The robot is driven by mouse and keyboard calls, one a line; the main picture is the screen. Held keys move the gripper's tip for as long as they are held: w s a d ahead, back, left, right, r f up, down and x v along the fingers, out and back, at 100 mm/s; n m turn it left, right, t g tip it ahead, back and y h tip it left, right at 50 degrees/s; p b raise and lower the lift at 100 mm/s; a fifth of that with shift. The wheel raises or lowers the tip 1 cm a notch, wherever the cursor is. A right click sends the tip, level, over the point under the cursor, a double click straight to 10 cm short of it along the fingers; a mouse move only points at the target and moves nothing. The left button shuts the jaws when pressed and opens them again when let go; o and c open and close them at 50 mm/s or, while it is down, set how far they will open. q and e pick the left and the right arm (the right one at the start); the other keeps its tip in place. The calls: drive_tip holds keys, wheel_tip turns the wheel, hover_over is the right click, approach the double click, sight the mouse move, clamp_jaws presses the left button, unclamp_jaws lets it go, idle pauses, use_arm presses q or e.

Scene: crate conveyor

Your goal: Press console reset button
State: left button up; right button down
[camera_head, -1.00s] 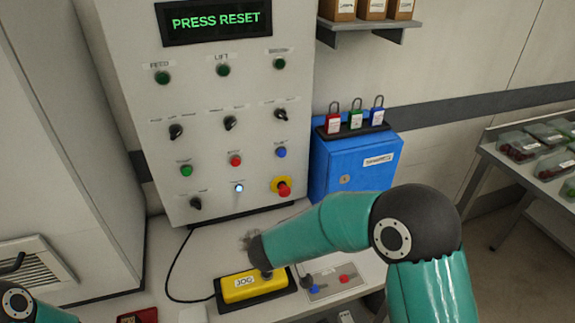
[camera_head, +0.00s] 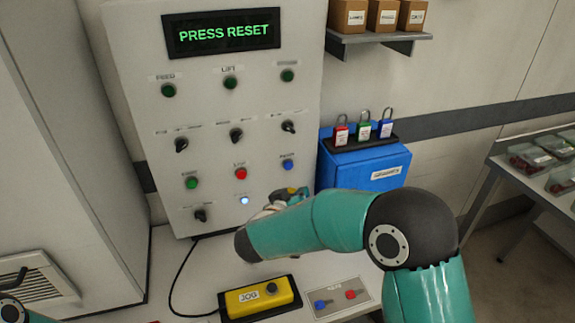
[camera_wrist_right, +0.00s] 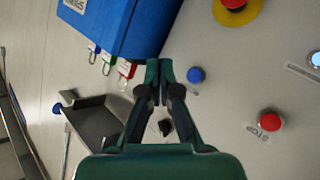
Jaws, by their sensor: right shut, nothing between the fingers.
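The console (camera_head: 215,140) stands upright with a display (camera_head: 220,34) reading PRESS RESET in green. A blue button (camera_head: 288,165) with a label too blurred to read sits right of the red stop button (camera_head: 240,174); it also shows in the wrist view (camera_wrist_right: 196,74). A lit white-blue button (camera_head: 244,200) glows below the red one. My right gripper (camera_wrist_right: 160,68) is shut and empty, near the console face and apart from the blue button in the picture. In the head view my right gripper (camera_head: 284,197) partly covers the emergency stop. My left gripper is out of view.
A yellow JOG box (camera_head: 243,296) and a small panel with blue and red buttons (camera_head: 338,298) lie on the bench. A blue box (camera_head: 345,165) with several padlocks is right of the console. A red emergency stop (camera_wrist_right: 233,4) is close to the blue button.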

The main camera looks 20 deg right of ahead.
sight(289, 166)
use_arm(q)
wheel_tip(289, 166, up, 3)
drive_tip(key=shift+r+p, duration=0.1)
drive_tip(key=shift+p, duration=1.05)
use_arm(e)
drive_tip(key=w, duration=0.7)
drive_tip(key=shift+w+a, duration=0.1)
drive_tip(key=shift+w, duration=0.2)
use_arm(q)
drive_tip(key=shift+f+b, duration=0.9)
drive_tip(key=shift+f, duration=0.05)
use_arm(e)
drive_tip(key=shift+w, duration=0.4)
drive_tip(key=shift+r, duration=0.1)
